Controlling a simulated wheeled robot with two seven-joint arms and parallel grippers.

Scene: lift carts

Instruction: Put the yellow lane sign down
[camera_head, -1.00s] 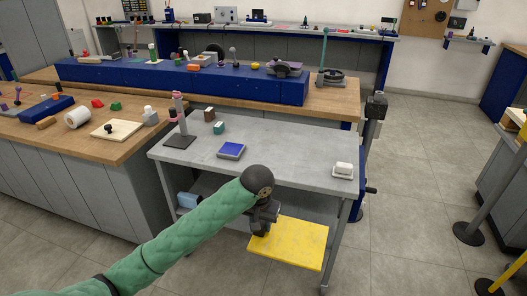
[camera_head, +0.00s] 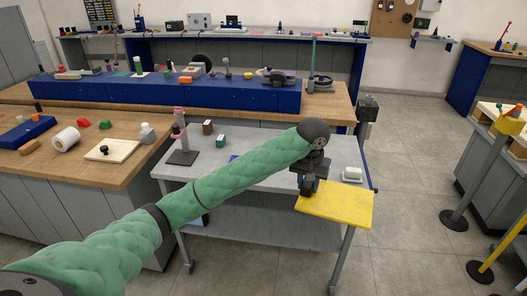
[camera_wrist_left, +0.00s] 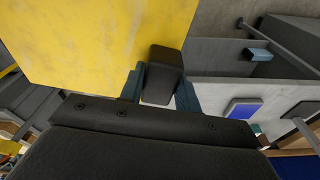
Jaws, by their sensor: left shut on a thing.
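The yellow lane sign (camera_head: 342,205) is a flat, scuffed yellow panel. My left gripper (camera_head: 309,186) is shut on its left edge and holds it nearly flat at the front right of the grey lift cart (camera_head: 250,178). In the left wrist view the sign (camera_wrist_left: 90,45) fills the upper left, and the left gripper (camera_wrist_left: 160,85) closes around a dark block at its edge. I cannot tell whether the sign touches the cart. My right gripper is not in view.
A white block (camera_head: 352,175) sits on the cart's right end. A dark stand (camera_head: 182,157) and small blocks (camera_head: 207,127) are on its left part. A blue pad (camera_wrist_left: 243,109) is partly hidden by my arm. Posts (camera_head: 474,180) stand at right; floor between is clear.

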